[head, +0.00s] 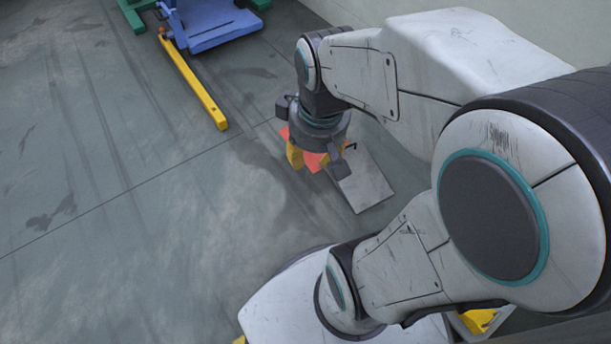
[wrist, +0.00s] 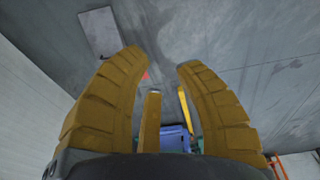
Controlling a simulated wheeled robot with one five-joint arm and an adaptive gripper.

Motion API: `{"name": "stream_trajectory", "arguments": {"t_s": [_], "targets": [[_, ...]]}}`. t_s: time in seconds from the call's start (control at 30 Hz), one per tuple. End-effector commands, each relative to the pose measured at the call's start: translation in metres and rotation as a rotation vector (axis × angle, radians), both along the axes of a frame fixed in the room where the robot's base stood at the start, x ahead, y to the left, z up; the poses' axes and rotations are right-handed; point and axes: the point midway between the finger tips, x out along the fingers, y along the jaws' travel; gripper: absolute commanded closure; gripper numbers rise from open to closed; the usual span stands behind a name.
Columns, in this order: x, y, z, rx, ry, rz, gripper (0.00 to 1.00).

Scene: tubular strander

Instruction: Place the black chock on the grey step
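A flat grey plate, likely the grey step (head: 364,184), lies on the floor just right of my gripper (head: 318,162) in the head view. It also shows at the upper left of the wrist view (wrist: 99,31). My gripper points down with yellow fingers. I cannot make out the black chock in either view.
A long yellow bar (head: 195,82) runs from a blue machine part (head: 210,24) with green supports at the upper left. A pale wall (head: 370,12) stands at the back right. The floor on the left is clear. An orange frame (wrist: 281,166) shows in the wrist view.

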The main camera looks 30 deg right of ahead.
Motion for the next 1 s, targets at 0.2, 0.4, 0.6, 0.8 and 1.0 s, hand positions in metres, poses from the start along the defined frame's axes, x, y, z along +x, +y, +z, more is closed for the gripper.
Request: {"name": "stream_trajectory", "arguments": {"t_s": [0.2, 0.4, 0.6, 0.8, 1.0], "targets": [[-0.034, 0.033, 0.006, 0.032, -0.022, -0.032, 0.7], [-0.044, 0.04, 0.006, 0.043, -0.026, -0.049, 0.7], [-0.045, 0.04, 0.006, 0.044, -0.026, -0.052, 0.7], [-0.044, 0.04, 0.008, 0.044, -0.026, -0.052, 0.7], [-0.043, 0.04, 0.025, 0.044, -0.032, -0.052, 0.7]]}}
